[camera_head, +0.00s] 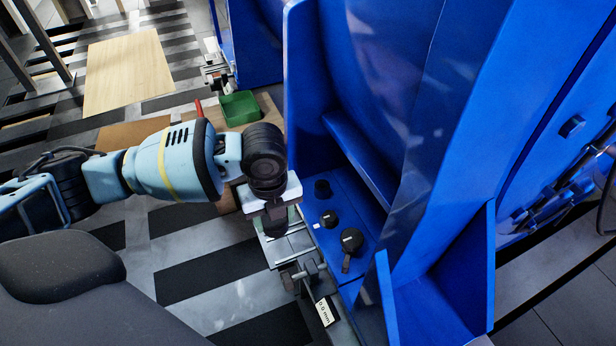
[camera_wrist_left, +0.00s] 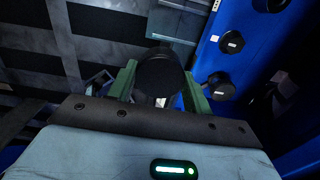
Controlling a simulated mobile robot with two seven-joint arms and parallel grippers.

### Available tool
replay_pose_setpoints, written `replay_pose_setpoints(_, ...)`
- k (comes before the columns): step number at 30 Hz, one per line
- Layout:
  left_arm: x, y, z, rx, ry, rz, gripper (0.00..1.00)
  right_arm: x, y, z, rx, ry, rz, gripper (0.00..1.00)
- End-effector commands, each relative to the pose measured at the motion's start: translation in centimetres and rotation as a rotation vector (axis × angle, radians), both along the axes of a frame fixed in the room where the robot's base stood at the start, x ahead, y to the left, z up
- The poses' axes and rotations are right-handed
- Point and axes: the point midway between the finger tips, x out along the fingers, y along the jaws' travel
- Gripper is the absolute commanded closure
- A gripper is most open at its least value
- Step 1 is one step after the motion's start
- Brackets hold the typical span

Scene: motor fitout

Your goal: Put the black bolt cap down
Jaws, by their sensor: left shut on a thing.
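My left gripper (camera_head: 275,218) comes in from the left and is beside the blue motor housing (camera_head: 365,215), over its left edge. In the left wrist view its green fingers (camera_wrist_left: 160,88) are shut on a black bolt cap (camera_wrist_left: 160,72), a dark round cylinder. In the head view the held cap is hard to tell from the dark fingertips. Several black caps stand on the blue ledge just right of the gripper: one at the back (camera_head: 322,188), one in the middle (camera_head: 329,218) and a larger one at the front (camera_head: 351,240). My right gripper is not in view.
A green bin (camera_head: 240,108) stands on a wooden surface behind my left wrist. A metal clamp (camera_head: 302,272) and a white label tag (camera_head: 325,312) are below the ledge. Tall blue walls close off the ledge's right side. A pale wooden board (camera_head: 128,72) lies at the back left.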

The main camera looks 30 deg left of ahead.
Motion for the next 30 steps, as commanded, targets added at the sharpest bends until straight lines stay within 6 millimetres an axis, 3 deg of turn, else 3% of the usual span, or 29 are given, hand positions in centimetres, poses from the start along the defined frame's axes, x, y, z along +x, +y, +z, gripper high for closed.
replay_pose_setpoints(30,-3.1,-3.6,12.1,-0.003,-0.003,1.752,0.72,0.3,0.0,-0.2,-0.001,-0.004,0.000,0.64)
